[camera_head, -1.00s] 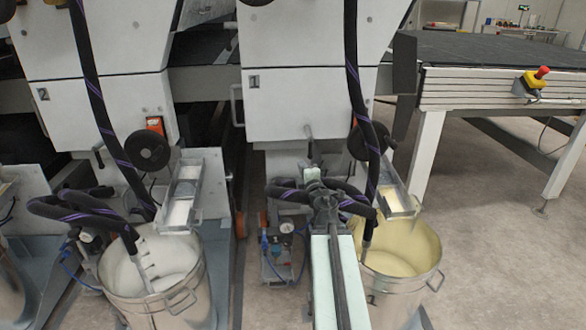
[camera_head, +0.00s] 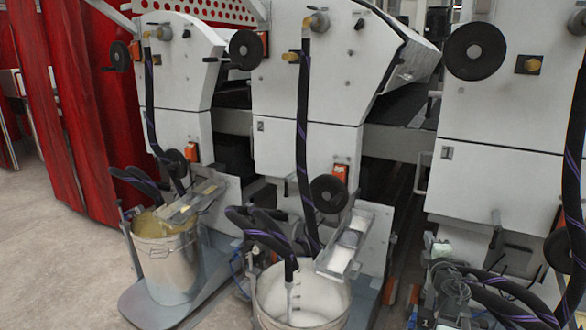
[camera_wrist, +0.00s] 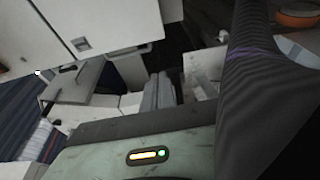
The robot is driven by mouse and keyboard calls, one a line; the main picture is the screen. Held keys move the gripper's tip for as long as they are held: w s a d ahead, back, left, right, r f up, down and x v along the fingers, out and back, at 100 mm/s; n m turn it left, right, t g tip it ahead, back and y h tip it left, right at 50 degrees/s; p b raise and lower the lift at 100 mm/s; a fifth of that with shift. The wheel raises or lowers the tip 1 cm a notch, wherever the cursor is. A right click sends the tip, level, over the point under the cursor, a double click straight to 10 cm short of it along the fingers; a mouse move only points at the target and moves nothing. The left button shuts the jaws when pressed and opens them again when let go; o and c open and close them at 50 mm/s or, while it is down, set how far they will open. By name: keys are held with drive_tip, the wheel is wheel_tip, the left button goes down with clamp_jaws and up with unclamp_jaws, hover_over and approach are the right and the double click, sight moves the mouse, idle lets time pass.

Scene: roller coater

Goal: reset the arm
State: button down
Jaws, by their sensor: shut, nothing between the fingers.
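In the wrist view, my gripper (camera_wrist: 160,88) shows as two grey fingers side by side, shut with nothing between them. Below them is its pale green body with a lit indicator. A thick black ribbed hose (camera_wrist: 262,95) with a purple stripe passes very close on the right; I cannot tell whether it touches the gripper. In the head view, part of my arm shows at the lower right among black hoses, and the fingers cannot be made out there. White machine panels (camera_wrist: 95,25) lie beyond the gripper in the wrist view.
White coater units (camera_head: 310,85) stand in a row. A steel bucket (camera_head: 165,262) stands at left and another bucket (camera_head: 300,305) at bottom middle, with hoses above. A red curtain (camera_head: 85,110) hangs at left. Bare floor (camera_head: 40,260) is open at lower left.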

drive_tip(key=w+a+m+g+h+p, duration=0.2)
drive_tip(key=w+a+m+g+p, duration=0.15)
drive_tip(key=a+m, duration=0.8)
drive_tip(key=s+a+f+m+g+y+p, duration=0.1)
drive_tip(key=s+a+f+g, duration=0.3)
drive_tip(key=a+f, duration=0.25)
drive_tip(key=s+a+f+m+g+y, duration=0.25)
drive_tip(key=s+a+f, duration=0.2)
drive_tip(key=f, duration=0.25)
drive_tip(key=s+a+f+g+y, duration=0.1)
drive_tip(key=s+a+f+g, duration=0.25)
drive_tip(key=s, duration=0.25)
drive_tip(key=s+a+f+g+y, duration=0.2)
drive_tip(key=s+a+g, duration=0.2)
drive_tip(key=s, duration=0.2)
wheel_tip(320, 180, up, 38)
drive_tip(key=p, duration=3.8)
drive_tip(key=shift+r, duration=0.15)
drive_tip(key=shift+d, duration=0.15)
